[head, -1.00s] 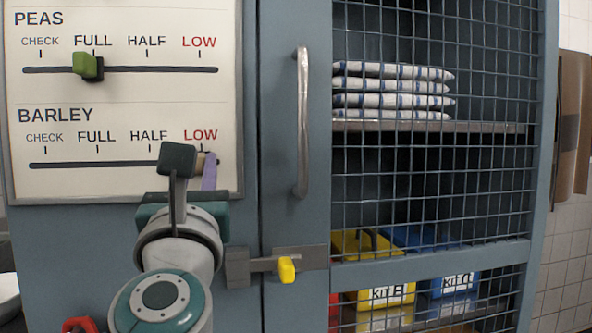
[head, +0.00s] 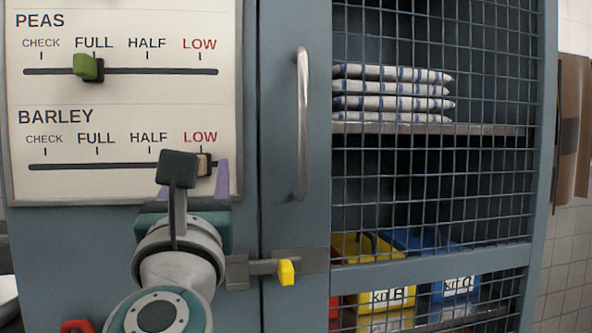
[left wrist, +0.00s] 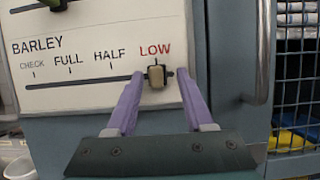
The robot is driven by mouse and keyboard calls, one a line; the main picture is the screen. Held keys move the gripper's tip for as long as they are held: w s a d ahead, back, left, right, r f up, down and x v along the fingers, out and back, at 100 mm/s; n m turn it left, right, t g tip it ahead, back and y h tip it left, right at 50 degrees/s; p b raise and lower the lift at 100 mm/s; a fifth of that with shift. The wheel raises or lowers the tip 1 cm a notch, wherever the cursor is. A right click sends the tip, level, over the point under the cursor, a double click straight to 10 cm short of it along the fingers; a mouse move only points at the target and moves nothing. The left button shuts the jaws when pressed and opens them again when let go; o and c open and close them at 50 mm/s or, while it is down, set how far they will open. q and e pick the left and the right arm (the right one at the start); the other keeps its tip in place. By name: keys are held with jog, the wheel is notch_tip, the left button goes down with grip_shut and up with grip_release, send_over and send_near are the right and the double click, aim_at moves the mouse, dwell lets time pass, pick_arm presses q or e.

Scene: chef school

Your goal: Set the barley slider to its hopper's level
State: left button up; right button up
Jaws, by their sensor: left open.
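The barley slider knob (head: 204,163) is tan and stands at LOW on the lower track of the white board (head: 120,185). It also shows in the left wrist view (left wrist: 156,76), under the word LOW. My left gripper (left wrist: 158,85) is open, its two purple fingers on either side of the knob with gaps visible. In the head view my left gripper (head: 194,180) is just below the track, and my wrist part hides one finger. The barley hopper and its level are not in view. My right gripper is not in view.
Above, the green peas slider (head: 88,68) stands at FULL. To the right are a cabinet door handle (head: 302,125) and a latch with a yellow knob (head: 286,271). A mesh door (head: 430,180) covers folded cloths (head: 390,88) and kit boxes (head: 385,295).

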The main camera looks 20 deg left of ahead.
pick_arm(q)
jog(key=b+v, duration=0.2)
jog(key=v, duration=0.6)
jog(key=shift+s+d, duration=0.15)
jog(key=shift+s, duration=0.15)
